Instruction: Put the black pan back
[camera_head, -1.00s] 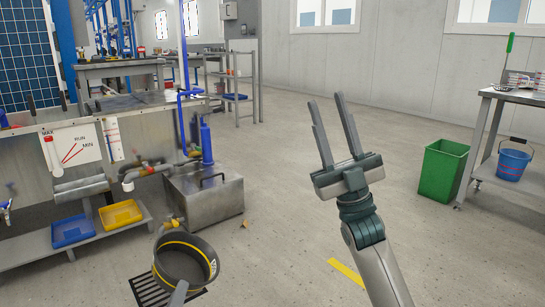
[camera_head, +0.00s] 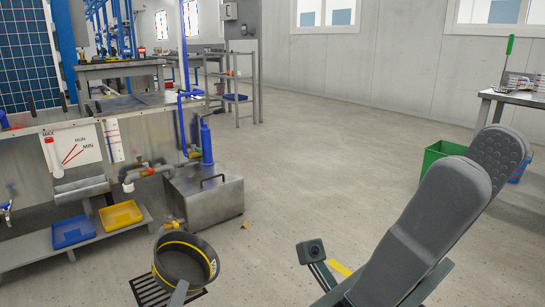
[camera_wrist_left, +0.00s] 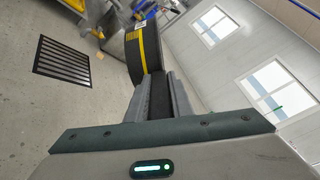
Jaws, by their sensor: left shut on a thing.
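The black pan (camera_head: 180,265), a round vessel with a yellow stripe and a warning label, is in the lower left of the head view. It overlaps the floor grate (camera_head: 150,293) there. In the left wrist view, the pan's side (camera_wrist_left: 143,55) is just beyond the fingertips. My left gripper (camera_wrist_left: 158,92) is shut on its dark handle (camera_wrist_left: 159,99). Whether the pan touches the grate is unclear. My right gripper (camera_head: 480,162) is large and close at the right of the head view, fingers apart, with a dotted inner pad showing. It holds nothing visible.
A steel box (camera_head: 205,195) with a handle and a brass valve (camera_head: 172,224) stand just behind the pan. A low shelf holds a blue tray (camera_head: 73,232) and a yellow tray (camera_head: 121,215). A green bin (camera_head: 437,155) is partly hidden at right.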

